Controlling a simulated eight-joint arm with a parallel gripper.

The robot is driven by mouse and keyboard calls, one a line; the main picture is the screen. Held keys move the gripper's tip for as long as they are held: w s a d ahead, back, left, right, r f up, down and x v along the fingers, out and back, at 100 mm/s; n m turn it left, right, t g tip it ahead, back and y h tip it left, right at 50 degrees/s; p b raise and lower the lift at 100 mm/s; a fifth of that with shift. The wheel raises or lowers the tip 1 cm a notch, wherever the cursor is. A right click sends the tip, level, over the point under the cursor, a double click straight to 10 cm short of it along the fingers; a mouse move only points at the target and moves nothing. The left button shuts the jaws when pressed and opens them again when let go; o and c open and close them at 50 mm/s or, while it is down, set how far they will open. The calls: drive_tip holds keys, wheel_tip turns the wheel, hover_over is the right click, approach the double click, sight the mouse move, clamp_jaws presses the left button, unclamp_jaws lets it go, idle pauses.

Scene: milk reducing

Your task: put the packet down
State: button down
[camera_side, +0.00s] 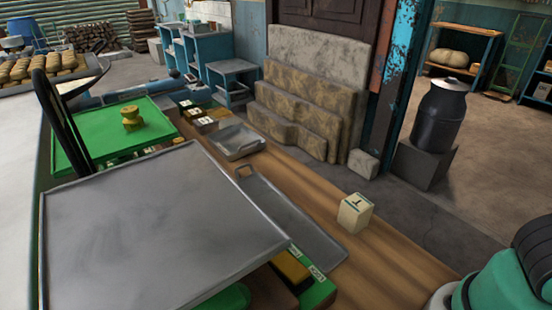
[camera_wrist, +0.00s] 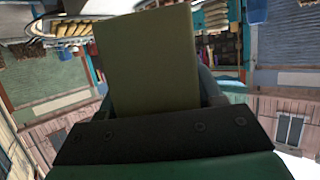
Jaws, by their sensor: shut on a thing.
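In the wrist view a plain olive-tan packet (camera_wrist: 150,58) stands up from my gripper (camera_wrist: 157,92), its broad face toward the camera. The gripper is shut on it. A dark finger shows at the packet's right edge; most of the other finger is hidden behind the packet. What lies under the packet cannot be seen. In the side view a small cream block (camera_side: 355,212) with a dark mark stands on the wooden bench (camera_side: 385,262). I cannot make out my gripper or the held packet there.
A large grey metal plate (camera_side: 160,225) fills the side view's foreground. Beside it lie a long shallow tray (camera_side: 295,222) and a smaller metal pan (camera_side: 238,142). A yellow piece (camera_side: 131,118) stands on a green surface (camera_side: 88,138). Bare bench surrounds the cream block.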

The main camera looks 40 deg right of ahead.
drive_tip(key=w+d+f+n, duration=0.1)
drive_tip(key=w+d+f, duration=0.9)
drive_tip(key=d+f, duration=0.45)
drive_tip(key=s+d+f+n+g+y, duration=0.1)
drive_tip(key=s+d+f+g, duration=0.15)
drive_tip(key=d, duration=0.45)
drive_tip(key=s+d+f+n+g+y, duration=0.1)
drive_tip(key=s+d+f+n, duration=0.1)
drive_tip(key=d+f, duration=0.35)
drive_tip(key=f, duration=0.4)
drive_tip(key=d+f, duration=0.1)
drive_tip(key=f, duration=0.8)
drive_tip(key=shift+d, duration=0.2)
drive_tip(key=shift+f, duration=2.4)
drive_tip(key=shift+c, duration=0.8)
unclamp_jaws()
drive_tip(key=shift+f, duration=0.15)
